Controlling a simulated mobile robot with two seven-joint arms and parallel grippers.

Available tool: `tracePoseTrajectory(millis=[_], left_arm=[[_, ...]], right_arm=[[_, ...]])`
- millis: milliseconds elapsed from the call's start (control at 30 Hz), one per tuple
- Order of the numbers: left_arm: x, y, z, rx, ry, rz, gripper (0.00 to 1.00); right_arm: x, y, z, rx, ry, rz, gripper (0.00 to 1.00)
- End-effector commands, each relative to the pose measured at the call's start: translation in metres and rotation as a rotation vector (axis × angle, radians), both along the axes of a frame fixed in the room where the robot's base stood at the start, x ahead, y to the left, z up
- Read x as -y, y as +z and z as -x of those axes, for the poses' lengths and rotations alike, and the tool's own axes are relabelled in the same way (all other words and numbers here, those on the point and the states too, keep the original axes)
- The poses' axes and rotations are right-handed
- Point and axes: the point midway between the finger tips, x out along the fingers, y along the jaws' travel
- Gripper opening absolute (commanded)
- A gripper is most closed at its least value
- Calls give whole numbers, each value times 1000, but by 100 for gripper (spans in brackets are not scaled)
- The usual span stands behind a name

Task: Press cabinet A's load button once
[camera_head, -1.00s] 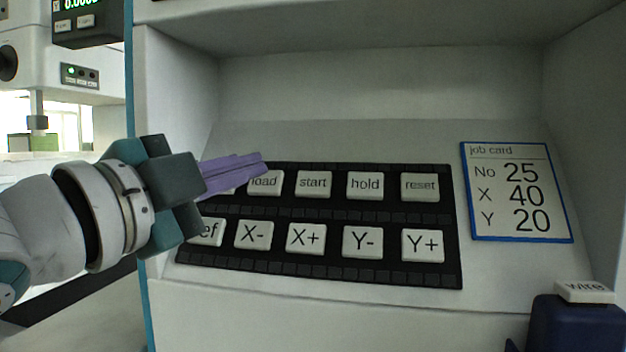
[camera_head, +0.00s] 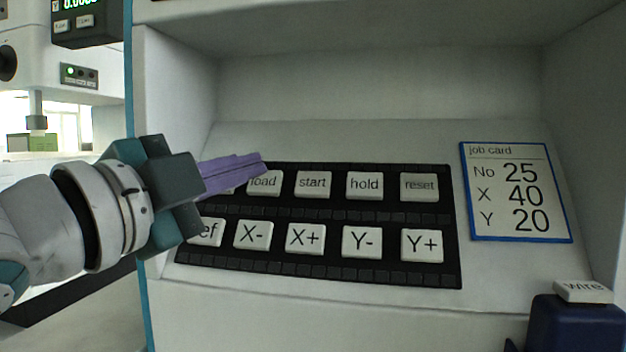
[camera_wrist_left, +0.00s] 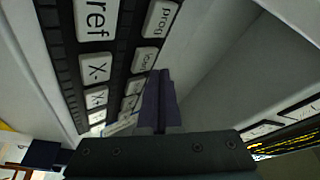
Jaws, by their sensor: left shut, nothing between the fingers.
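The load button (camera_head: 264,184) is a white key in the top row of the black key panel (camera_head: 330,213), with its upper edge partly hidden by my fingers. My left gripper (camera_head: 262,163) is shut and empty, its purple fingertips at the top of the load button; I cannot tell whether they touch it. In the left wrist view the shut fingers (camera_wrist_left: 160,85) point along the panel, with the load button (camera_wrist_left: 143,60) just left of them. My right gripper is not in view.
Start (camera_head: 313,185), hold (camera_head: 365,186) and reset (camera_head: 420,187) lie right of load; X- (camera_head: 253,234) is below. A blue-edged job card (camera_head: 517,192) reads No 25, X 40, Y 20.

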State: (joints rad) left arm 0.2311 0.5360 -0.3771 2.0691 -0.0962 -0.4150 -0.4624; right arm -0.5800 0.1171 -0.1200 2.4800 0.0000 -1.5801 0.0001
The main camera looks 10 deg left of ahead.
Motion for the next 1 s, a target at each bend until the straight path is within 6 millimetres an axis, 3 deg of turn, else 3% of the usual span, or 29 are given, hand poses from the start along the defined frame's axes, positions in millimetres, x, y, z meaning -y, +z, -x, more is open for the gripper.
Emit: tracePoseTrajectory(millis=[1000], left_arm=[[0, -6, -9, 0, 0, 0, 0]], right_arm=[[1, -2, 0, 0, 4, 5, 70]])
